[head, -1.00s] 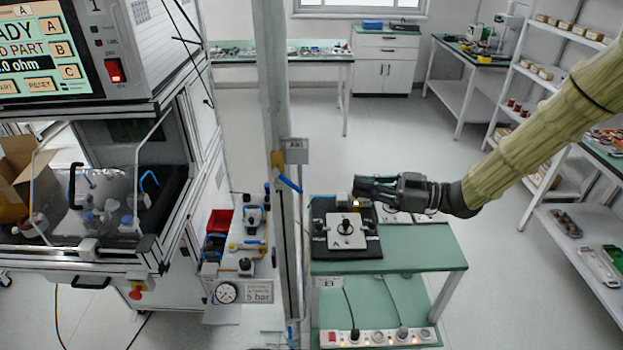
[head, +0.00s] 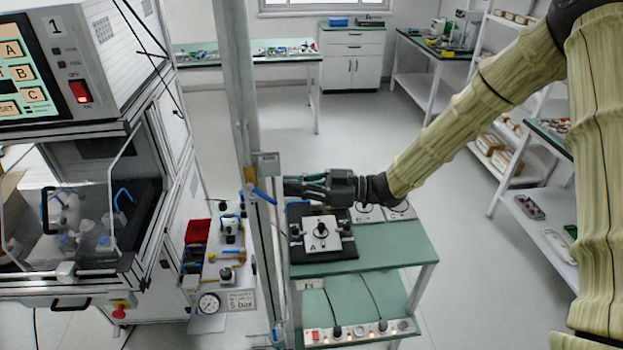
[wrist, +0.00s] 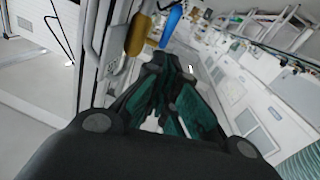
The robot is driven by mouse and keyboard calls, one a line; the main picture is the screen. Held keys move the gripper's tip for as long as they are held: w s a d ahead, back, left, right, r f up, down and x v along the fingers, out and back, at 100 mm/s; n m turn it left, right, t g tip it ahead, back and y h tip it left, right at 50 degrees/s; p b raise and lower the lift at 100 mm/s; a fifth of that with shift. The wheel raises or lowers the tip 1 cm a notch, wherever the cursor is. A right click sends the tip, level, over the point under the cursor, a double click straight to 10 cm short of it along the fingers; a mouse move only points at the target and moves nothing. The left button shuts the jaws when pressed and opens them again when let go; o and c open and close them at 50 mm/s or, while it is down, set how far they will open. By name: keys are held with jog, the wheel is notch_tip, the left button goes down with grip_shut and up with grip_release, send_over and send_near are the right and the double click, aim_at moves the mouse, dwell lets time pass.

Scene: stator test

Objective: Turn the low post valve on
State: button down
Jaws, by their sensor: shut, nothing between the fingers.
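A blue lever (head: 263,196) sits on the grey upright post (head: 240,90), beside a tan part (head: 250,173) and a small grey plate. In the wrist view the blue lever (wrist: 171,25) and the tan part (wrist: 138,34) lie just beyond the fingers. A smaller blue piece (head: 276,334) shows low on the post; I cannot tell which piece is the low post valve. My gripper (head: 287,187) is shut and empty, pointing left, its tips close to the right side of the post. It also shows in the wrist view (wrist: 172,62). Contact with the lever cannot be told.
Below my gripper, a green-topped table (head: 390,240) holds a black fixture (head: 345,244) with a plate marked A. A panel with a pressure gauge (head: 208,303) stands left of the post. A test cabinet (head: 150,125) fills the left side. Open floor lies behind.

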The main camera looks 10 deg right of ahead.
aim_at(263, 194)
jog(key=shift+w+a+f+p, duration=0.2)
jog(key=shift+a+f+p, duration=0.25)
jog(key=shift+a+f, duration=0.15)
jog(key=shift+w+a+f+p, duration=0.15)
jog(key=shift+a+f+p, duration=0.25)
jog(key=shift+a+f, duration=0.15)
jog(key=shift+f, duration=0.1)
jog(key=shift+f, duration=0.1)
jog(key=shift+f+b, duration=0.1)
jog(key=shift+b, duration=0.7)
jog(key=shift+y, duration=0.3)
